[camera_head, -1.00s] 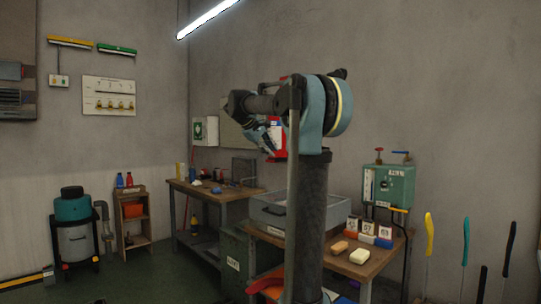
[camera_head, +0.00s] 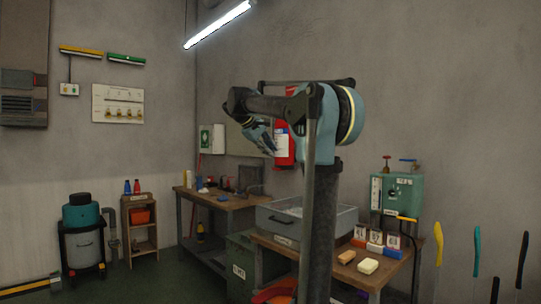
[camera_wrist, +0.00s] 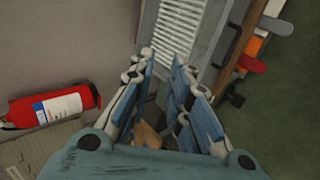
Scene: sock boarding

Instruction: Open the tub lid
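A grey rectangular tub (camera_head: 272,225) stands on the right-hand wooden table, with a dark handle on its front and a label below. Its top shows a pale grey surface; I cannot tell a separate lid from the tub there. My gripper (camera_head: 262,138) is raised in front of the wall, above and left of the tub, apart from it. In the wrist view my gripper (camera_wrist: 165,60) has its blue fingers spread with a gap and nothing between them. A pale ribbed panel in a grey frame (camera_wrist: 180,25) lies beyond the fingertips.
A red fire extinguisher (camera_head: 285,146) hangs on the wall close to my gripper; it also shows in the wrist view (camera_wrist: 55,106). A green box (camera_head: 241,268) stands left of the table.

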